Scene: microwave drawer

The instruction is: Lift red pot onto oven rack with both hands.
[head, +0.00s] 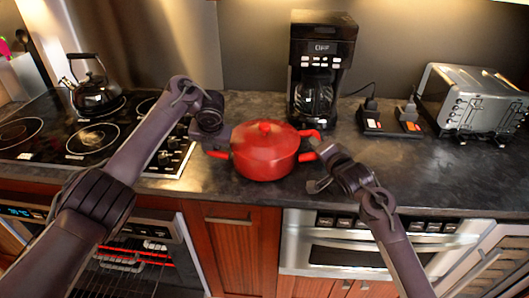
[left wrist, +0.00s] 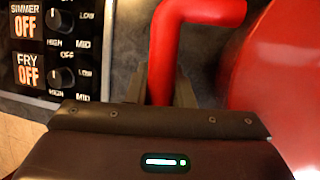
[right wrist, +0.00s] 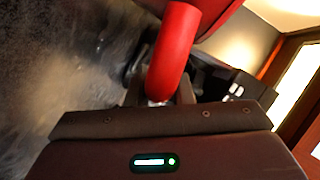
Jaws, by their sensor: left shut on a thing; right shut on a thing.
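The red pot (head: 262,160) with its lid and knob (head: 265,127) is upright over the dark counter, right of the stove; I cannot tell whether its base touches the counter. My left gripper (head: 214,146) is shut on its left side handle, a red bar also seen in the left wrist view (left wrist: 163,60). My right gripper (head: 316,168) is shut on the right side handle, which shows between the fingers in the right wrist view (right wrist: 172,55). The oven rack (head: 122,262) shows inside the oven at lower left, under red glowing elements, partly behind my left arm.
A black coffee maker (head: 320,65) stands close behind the pot. A stove with a black kettle (head: 95,92) is on the left. A power strip (head: 390,120) and a toaster (head: 475,103) are on the right. Wooden cabinets (head: 240,245) lie below the counter edge.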

